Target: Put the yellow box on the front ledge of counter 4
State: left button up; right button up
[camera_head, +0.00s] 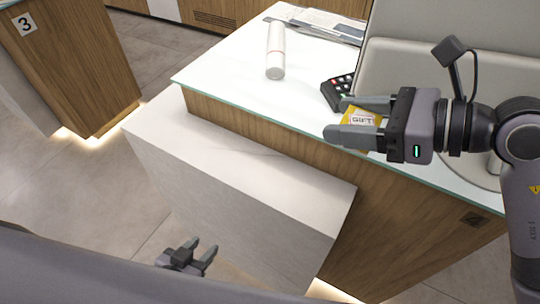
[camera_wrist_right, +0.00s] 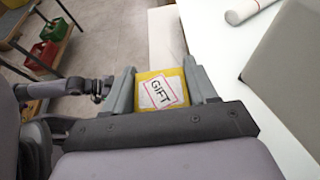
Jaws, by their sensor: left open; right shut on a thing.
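The yellow box (camera_head: 361,119) with a "GIFT" label is between the fingers of my right gripper (camera_head: 360,121), which is shut on it. In the head view it is held at the edge of the glass-topped counter, partly hidden by the fingers. It also shows in the right wrist view (camera_wrist_right: 161,90), with a finger on each side. The front ledge (camera_head: 240,155) is a lower pale slab in front of the counter, bare on top, left of and below the box. My left gripper (camera_head: 189,256) is open and empty, low in front of the ledge.
A wooden counter marked 3 (camera_head: 70,60) stands at left, with floor between. The wrist view shows a shelf with red and green baskets (camera_wrist_right: 42,55).

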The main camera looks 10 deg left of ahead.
aim_at(325, 204)
jog(key=shift+s+f, duration=0.15)
jog(key=shift+f, duration=0.15)
notch_tip(325, 204, down, 19)
jog(key=shift+f+b, duration=0.2)
jog(key=shift+b, duration=0.25)
jog(key=shift+f, duration=0.25)
jog(key=o, duration=1.2)
jog(key=shift+r, duration=0.1)
jog(key=shift+c, duration=0.2)
